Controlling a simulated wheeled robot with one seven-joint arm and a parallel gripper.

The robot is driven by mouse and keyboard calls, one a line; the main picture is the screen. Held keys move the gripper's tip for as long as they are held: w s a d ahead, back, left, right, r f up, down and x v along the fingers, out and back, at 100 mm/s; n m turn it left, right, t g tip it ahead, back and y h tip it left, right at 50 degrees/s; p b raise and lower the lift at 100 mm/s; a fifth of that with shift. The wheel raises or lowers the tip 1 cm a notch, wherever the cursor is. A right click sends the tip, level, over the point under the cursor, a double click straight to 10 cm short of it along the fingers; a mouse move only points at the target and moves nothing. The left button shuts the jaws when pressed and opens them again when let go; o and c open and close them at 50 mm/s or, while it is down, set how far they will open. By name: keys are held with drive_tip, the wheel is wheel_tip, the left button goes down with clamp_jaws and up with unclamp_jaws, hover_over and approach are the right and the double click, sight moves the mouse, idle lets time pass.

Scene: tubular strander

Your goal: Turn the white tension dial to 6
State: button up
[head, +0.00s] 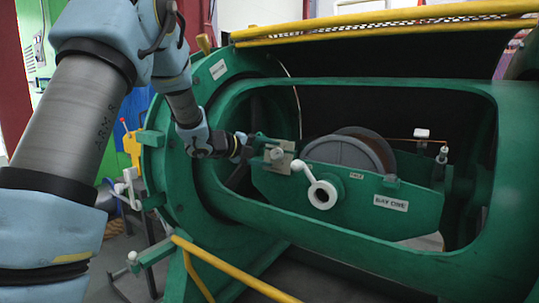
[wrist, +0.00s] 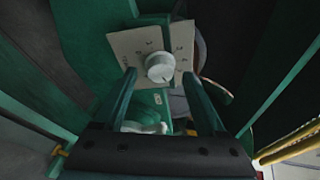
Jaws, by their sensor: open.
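The white tension dial (wrist: 160,67) is a round knob on a pale square plate (wrist: 126,46) with small dark numerals around it. A short dark mark shows on the knob's lower part. The numerals are too small for me to read the setting. My gripper (wrist: 159,75) is open, with one green finger on each side of the dial in the wrist view. I cannot tell whether either finger touches it. In the head view the plate (head: 278,158) stands at the left end of the green cradle, and my gripper (head: 260,150) reaches it from the left.
A white crank ring (head: 322,194) with a handle sits just right of and below the plate. A grey spool (head: 345,153) stands behind it in the green cradle (head: 350,205). The green machine frame (head: 215,150) surrounds the opening around my arm. A yellow rail (head: 225,268) runs below.

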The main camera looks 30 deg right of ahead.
drive_tip(key=v, duration=1)
drive_tip(key=shift+p, duration=0.35)
